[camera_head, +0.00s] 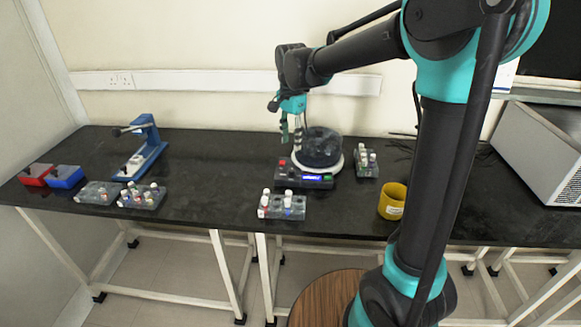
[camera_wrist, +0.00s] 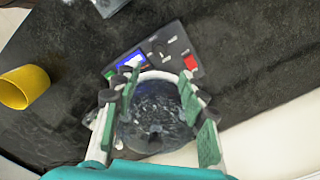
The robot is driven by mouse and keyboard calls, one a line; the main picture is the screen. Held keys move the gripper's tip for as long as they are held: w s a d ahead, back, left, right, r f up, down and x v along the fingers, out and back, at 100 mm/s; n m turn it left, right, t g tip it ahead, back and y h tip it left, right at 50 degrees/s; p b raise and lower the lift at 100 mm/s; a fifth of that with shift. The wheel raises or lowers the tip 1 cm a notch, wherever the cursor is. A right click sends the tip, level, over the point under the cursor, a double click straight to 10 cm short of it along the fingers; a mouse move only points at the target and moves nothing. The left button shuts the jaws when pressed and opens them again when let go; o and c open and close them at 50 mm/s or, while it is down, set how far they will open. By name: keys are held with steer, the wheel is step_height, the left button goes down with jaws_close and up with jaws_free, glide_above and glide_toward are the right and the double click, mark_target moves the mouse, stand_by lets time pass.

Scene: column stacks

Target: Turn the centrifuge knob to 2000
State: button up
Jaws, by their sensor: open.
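The centrifuge (camera_head: 320,148) is a dark round bowl with a white rim, standing on the black bench near the wall. Its dark control panel (camera_head: 304,178) faces the front, with a red button, a blue display and a green part. In the wrist view the panel (camera_wrist: 166,46) lies beyond the bowl (camera_wrist: 155,112). Small dark knob-like shapes (camera_wrist: 157,52) show between display and red button; the dial setting is too small to read. My gripper (camera_head: 291,124) is open and empty above the bowl's left side, its fingers (camera_wrist: 158,95) spread on either side of the bowl in the wrist view.
A tube rack (camera_head: 282,208) stands in front of the panel and another rack (camera_head: 367,165) right of the centrifuge. A yellow cup (camera_head: 392,201) is at the right front. A blue device (camera_head: 142,155) stands left; the bench between is clear.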

mark_target(292, 170)
step_height(292, 170, down, 11)
steer(key=shift+f, duration=0.15)
stand_by(0.4)
jaws_close()
